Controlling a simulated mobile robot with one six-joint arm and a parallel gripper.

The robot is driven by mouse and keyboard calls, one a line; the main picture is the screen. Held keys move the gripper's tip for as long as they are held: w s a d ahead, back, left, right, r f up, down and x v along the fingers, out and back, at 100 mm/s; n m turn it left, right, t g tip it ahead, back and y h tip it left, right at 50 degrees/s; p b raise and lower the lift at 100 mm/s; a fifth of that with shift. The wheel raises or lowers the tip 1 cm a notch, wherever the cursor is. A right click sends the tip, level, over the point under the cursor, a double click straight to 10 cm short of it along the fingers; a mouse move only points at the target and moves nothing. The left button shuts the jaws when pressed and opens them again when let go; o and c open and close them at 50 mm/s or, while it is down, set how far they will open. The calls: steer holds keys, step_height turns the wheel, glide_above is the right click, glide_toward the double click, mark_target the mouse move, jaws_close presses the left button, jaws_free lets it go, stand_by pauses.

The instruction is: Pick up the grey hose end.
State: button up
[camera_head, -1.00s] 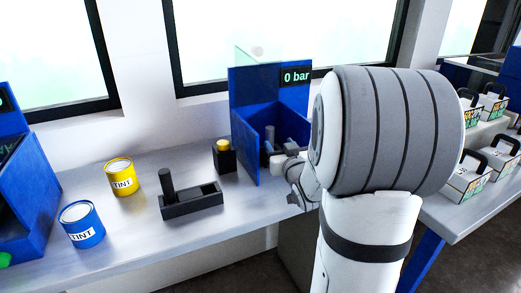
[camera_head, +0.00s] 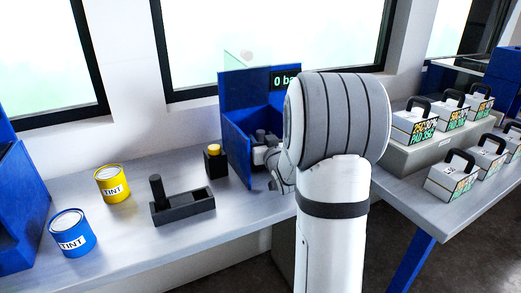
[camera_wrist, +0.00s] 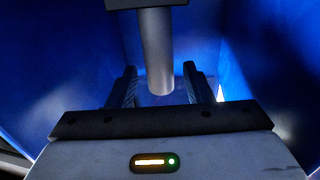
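The grey hose end (camera_wrist: 156,55) is a smooth grey cylinder in the wrist view. It extends down from a dark block at the top edge, inside the blue box. My gripper (camera_wrist: 159,78) is open, with one dark finger on each side of the cylinder. Gaps show between the cylinder and both fingers, so they do not look closed on it. In the head view my gripper (camera_head: 263,153) reaches into the blue box (camera_head: 236,150), and my arm hides much of the interior. A grey upright piece (camera_head: 260,135) shows just above the gripper there.
The blue box walls stand close around my gripper. A "0 bar" display (camera_head: 284,80) is on its back panel. A yellow-button box (camera_head: 215,161), black tray (camera_head: 184,207), yellow tin (camera_head: 112,184) and blue tin (camera_head: 72,232) stand left. Handled cases (camera_head: 453,176) stand right.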

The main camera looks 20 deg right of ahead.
steer(key=c, duration=0.9)
